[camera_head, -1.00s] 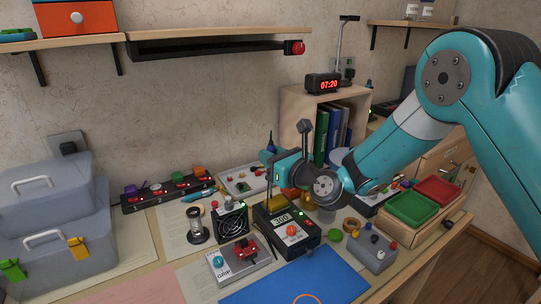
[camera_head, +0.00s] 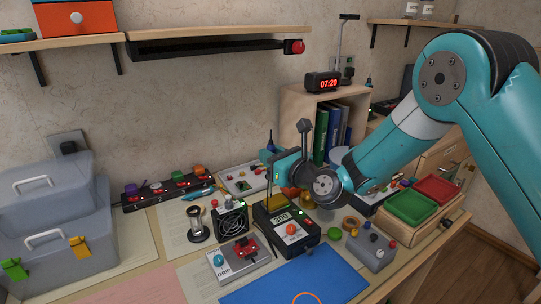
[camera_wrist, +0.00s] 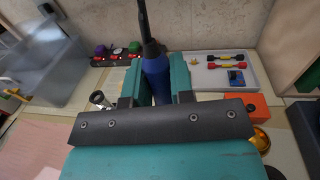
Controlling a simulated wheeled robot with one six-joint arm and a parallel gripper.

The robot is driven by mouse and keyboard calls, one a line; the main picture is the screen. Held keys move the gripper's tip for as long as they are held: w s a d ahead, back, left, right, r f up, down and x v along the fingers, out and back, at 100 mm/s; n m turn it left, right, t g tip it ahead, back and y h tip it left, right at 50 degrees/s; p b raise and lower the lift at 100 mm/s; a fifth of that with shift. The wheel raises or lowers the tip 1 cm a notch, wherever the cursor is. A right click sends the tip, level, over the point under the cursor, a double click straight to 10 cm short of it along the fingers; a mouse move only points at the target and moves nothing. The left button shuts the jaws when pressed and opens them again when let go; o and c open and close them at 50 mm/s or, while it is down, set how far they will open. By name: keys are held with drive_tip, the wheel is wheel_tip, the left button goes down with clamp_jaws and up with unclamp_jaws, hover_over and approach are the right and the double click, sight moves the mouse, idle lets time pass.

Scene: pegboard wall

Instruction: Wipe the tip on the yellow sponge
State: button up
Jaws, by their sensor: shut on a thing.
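My gripper (camera_head: 272,166) is shut on the blue handle of a soldering iron (camera_wrist: 156,78), which stands upright between the teal fingers in the wrist view. The iron's tip is hidden below the gripper in that view. In the camera_head view my gripper is just above the yellow sponge (camera_head: 277,203), which sits at the back of the black station (camera_head: 286,234) with a lit display. A thin upright rod shows near the sponge's left side. I cannot tell whether the tip touches the sponge.
The blue mat (camera_head: 296,278) in front is mostly clear.

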drive_tip(key=shift+f+b, duration=0.35)
drive_tip(key=shift+f, duration=0.25)
idle(0.7)
